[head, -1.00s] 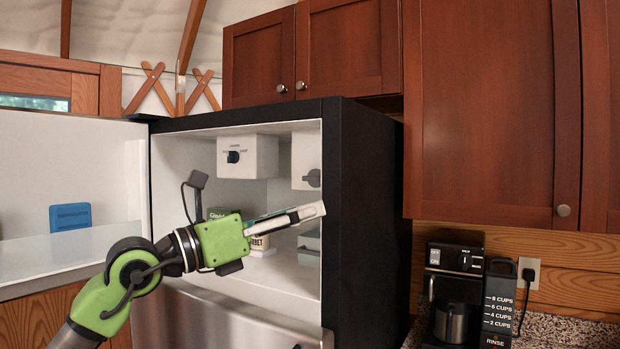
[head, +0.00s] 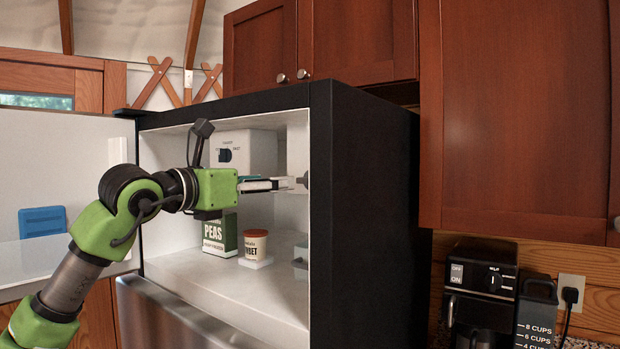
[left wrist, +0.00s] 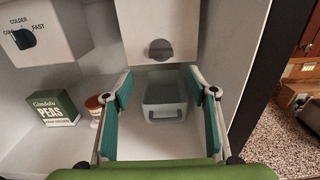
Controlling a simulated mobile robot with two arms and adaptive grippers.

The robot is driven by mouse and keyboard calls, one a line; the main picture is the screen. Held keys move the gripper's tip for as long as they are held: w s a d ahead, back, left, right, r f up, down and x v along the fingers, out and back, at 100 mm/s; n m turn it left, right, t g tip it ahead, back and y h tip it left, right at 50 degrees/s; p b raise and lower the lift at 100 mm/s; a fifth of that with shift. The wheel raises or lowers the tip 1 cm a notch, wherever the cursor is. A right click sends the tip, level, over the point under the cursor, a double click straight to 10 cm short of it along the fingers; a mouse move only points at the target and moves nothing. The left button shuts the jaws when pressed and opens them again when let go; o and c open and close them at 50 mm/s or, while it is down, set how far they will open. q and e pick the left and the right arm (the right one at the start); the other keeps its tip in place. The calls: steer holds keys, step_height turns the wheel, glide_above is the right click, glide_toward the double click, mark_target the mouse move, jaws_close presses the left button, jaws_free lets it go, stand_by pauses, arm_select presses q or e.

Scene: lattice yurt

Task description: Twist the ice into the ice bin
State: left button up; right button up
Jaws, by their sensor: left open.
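The white ice maker (left wrist: 165,20) with a grey knob (left wrist: 160,50) is at the top centre of the left wrist view. My left gripper (left wrist: 161,78) is open and empty. In the left wrist view its fingers spread either side of the bin, below the knob; in the head view the gripper (head: 290,184) reaches to knob height.
A white control box (left wrist: 45,35) with a dark dial is at upper left. A peas carton (head: 220,235) and a sherbet tub (head: 255,246) stand on the freezer floor. The open door (head: 60,180) is left and the black side wall (head: 365,220) right. A coffee maker (head: 482,285) stands outside.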

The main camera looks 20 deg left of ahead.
arm_select(q)
steer(key=p, duration=0.3)
glide_toward(305, 179)
steer(key=w, duration=0.2)
steer(key=x, duration=0.2)
steer(key=p+x, duration=0.1)
steer(key=x, duration=0.1)
steer(key=p+x, duration=0.1)
steer(key=x, duration=0.1)
steer(key=shift+w+d+r, duration=0.15)
steer(key=shift+w+d, duration=0.15)
steer(key=shift+d, duration=0.15)
steer(key=shift+w+p, duration=0.2)
steer(key=shift+p, duration=0.1)
steer(key=shift+w+d, duration=0.15)
steer(key=shift+w, duration=0.05)
steer(key=c, duration=1.1)
arm_select(e)
step_height(305, 179, up, 6)
steer(key=s, duration=0.2)
steer(key=shift+s+a, duration=0.15)
steer(key=shift+a, duration=0.2)
